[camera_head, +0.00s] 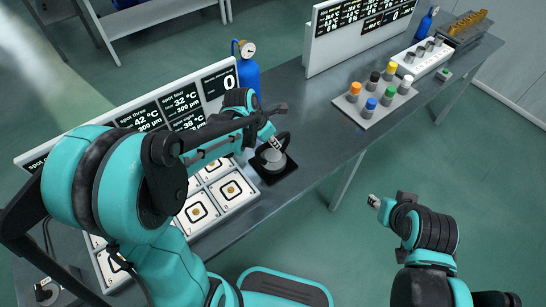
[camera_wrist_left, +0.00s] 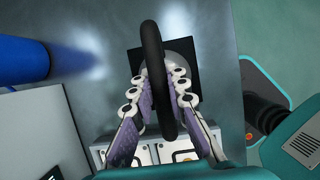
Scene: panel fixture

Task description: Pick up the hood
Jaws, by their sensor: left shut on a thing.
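The hood (camera_head: 271,161) is a grey round piece with a black loop handle. It is at a black square pad (camera_head: 293,166) on the bench; I cannot tell whether it touches the pad. My left gripper (camera_head: 276,142) is over it, shut on the handle. In the left wrist view the black handle (camera_wrist_left: 151,60) runs between the two finger pads, with the grey hood body (camera_wrist_left: 181,48) behind it. My right gripper (camera_head: 374,201) is in front of the bench, away from the hood; its jaw opening is too small to tell.
A panel of white square spots (camera_head: 232,188) lies left of the pad, with a display board (camera_head: 150,113) behind. A blue cylinder (camera_head: 249,77) stands behind the hood. A tray (camera_head: 374,111) of colour-capped vials stands to the right. Bare bench lies between pad and tray.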

